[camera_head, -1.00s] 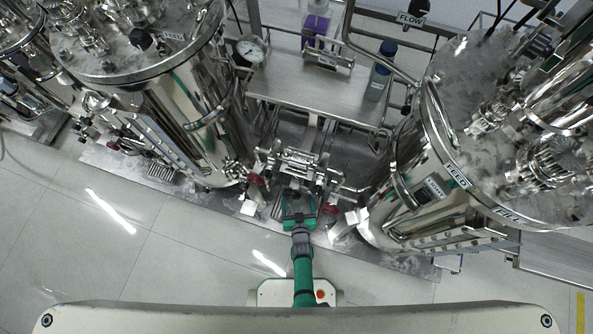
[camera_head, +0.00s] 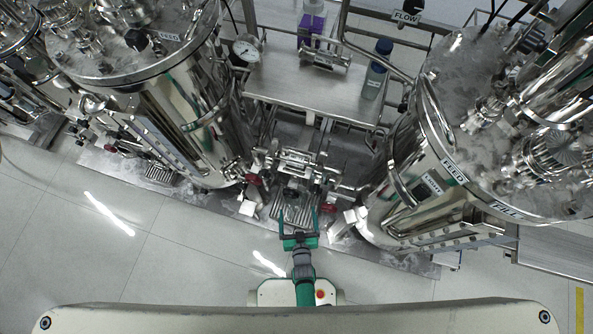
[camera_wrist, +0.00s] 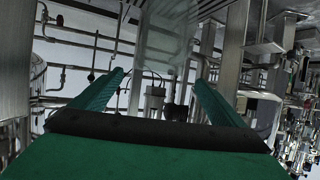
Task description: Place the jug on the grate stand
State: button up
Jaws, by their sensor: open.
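The ribbed metal grate stand (camera_head: 297,206) is low between the two big steel tanks in the head view. My gripper (camera_head: 299,214) is at its near edge with its green fingers spread apart and nothing seen held between them. In the wrist view both fingers of my gripper (camera_wrist: 160,80) are apart, one at each side. A pale see-through shape (camera_wrist: 165,40) shows beyond and above them; I cannot tell whether it is the jug. I cannot pick out the jug for sure in the head view among the shiny pipes above the grate.
Steel tanks stand left (camera_head: 165,95) and right (camera_head: 440,170) of the gap. Pipes and red-handled valves (camera_head: 252,179) crowd it. A steel shelf (camera_head: 300,88) behind bears a blue-capped bottle (camera_head: 374,80) and a purple-labelled container (camera_head: 312,25). Open floor (camera_head: 180,260) lies in front.

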jog(key=s+r+t, duration=0.1)
jog(key=s+r, duration=0.5)
jog(key=r, duration=0.4)
jog(key=s+r, duration=0.5)
jog(key=r, duration=0.4)
jog(key=s+r+m+t+h, duration=0.1)
jog(key=s+r, duration=0.2)
jog(key=r, duration=2.1)
jog(key=shift+s+a+r, duration=0.15)
jog(key=shift+a, duration=0.25)
